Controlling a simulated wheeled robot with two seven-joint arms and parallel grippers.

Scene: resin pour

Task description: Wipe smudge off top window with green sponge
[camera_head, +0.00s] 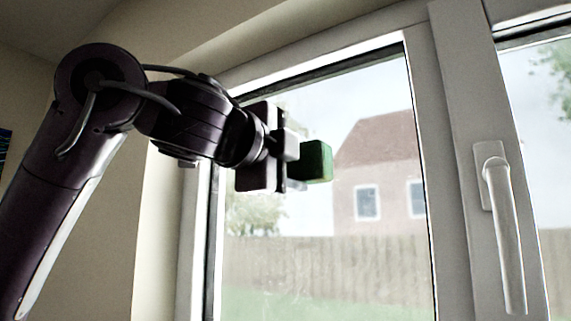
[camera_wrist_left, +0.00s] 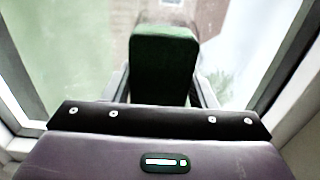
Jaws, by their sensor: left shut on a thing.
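The green sponge (camera_head: 317,162) is held in my left gripper (camera_head: 297,165), which is shut on it. In the left wrist view the sponge (camera_wrist_left: 163,62) stands out beyond the fingers, toward the glass. The window pane (camera_head: 330,215) is behind the sponge in the head view; I cannot tell whether the sponge touches it. Faint whitish marks show on the lower part of the pane, but no clear smudge can be made out. Part of the pane's upper left is hidden by my left arm. My right gripper is in neither view.
White window frame (camera_head: 450,150) surrounds the pane. A white window handle (camera_head: 503,225) sticks out on the frame at the right. A second pane (camera_head: 545,110) is at the far right. A beige wall (camera_head: 100,230) is at the left. The space before the lower pane is clear.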

